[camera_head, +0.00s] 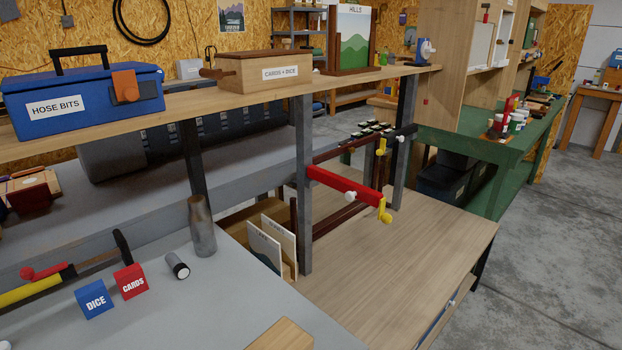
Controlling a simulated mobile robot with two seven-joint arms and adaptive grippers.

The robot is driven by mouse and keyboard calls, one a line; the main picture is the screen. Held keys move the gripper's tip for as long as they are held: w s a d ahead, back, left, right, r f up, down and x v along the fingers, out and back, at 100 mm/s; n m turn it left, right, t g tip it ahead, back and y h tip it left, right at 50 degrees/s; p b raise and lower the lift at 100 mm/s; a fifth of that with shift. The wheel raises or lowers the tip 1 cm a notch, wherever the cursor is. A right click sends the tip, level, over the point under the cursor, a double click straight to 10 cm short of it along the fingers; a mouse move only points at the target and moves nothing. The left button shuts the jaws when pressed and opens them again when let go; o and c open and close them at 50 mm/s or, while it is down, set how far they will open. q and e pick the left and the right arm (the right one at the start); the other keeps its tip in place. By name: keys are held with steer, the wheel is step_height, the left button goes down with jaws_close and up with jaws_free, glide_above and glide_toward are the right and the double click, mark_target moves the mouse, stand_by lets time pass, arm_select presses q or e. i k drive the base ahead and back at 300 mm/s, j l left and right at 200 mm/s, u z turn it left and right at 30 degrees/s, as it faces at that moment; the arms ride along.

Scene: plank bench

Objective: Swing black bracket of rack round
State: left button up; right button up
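The rack's grey posts (304,190) stand under a wooden shelf at the middle of the view. A red bracket (335,183) with a white knob and a yellow end sticks out from the near post to the right. Behind it, a dark brown-red bar (340,151) runs towards a yellow fitting (381,147). Neither of my grippers is in view.
A blue box (82,100) marked HOSE BITS and a wooden CARDS + DICE box (265,72) sit on the shelf (205,102). A grey bottle (202,228) stands on the grey bench. The wooden bench top (400,262) below the brackets is largely clear.

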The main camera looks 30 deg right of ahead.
mark_target(399, 134)
steer(key=z, duration=1.6)
steer(key=i+l, duration=0.45)
steer(key=i+l+u, duration=0.1)
steer(key=i+l, duration=0.3)
steer(key=l, duration=0.15)
steer(key=i+l, duration=0.4)
steer(key=l+u, duration=0.05)
steer(key=l, duration=0.05)
